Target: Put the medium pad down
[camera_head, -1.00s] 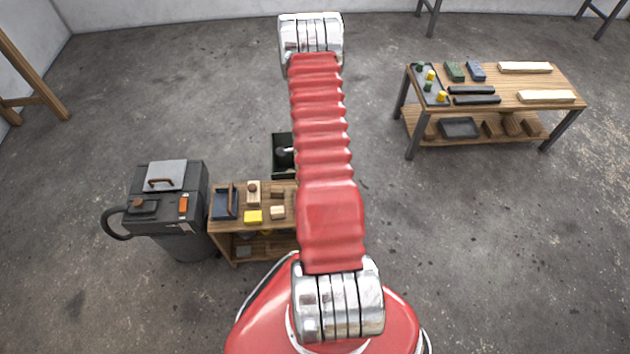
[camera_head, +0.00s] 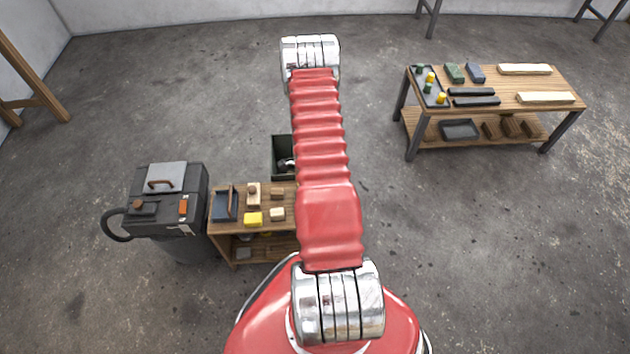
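My red arm (camera_head: 322,140) reaches away from my body across the picture to its silver far joint (camera_head: 310,55). My gripper is not seen, so I cannot tell what it holds. I cannot make out which thing is the medium pad. On the small wooden bench (camera_head: 230,228) lie a yellow block (camera_head: 253,219), a pale block (camera_head: 277,214), a brown block (camera_head: 277,195), a wooden block with a knob (camera_head: 253,194) and a dark blue tray-like thing (camera_head: 224,203). My arm covers the bench's right side.
A dark open bin (camera_head: 281,142) stands behind the bench, partly behind my arm. A grey shop vacuum (camera_head: 180,200) with a hose stands left of the bench. A larger workbench (camera_head: 500,100) with blocks and strips stands at the right. The floor between is clear.

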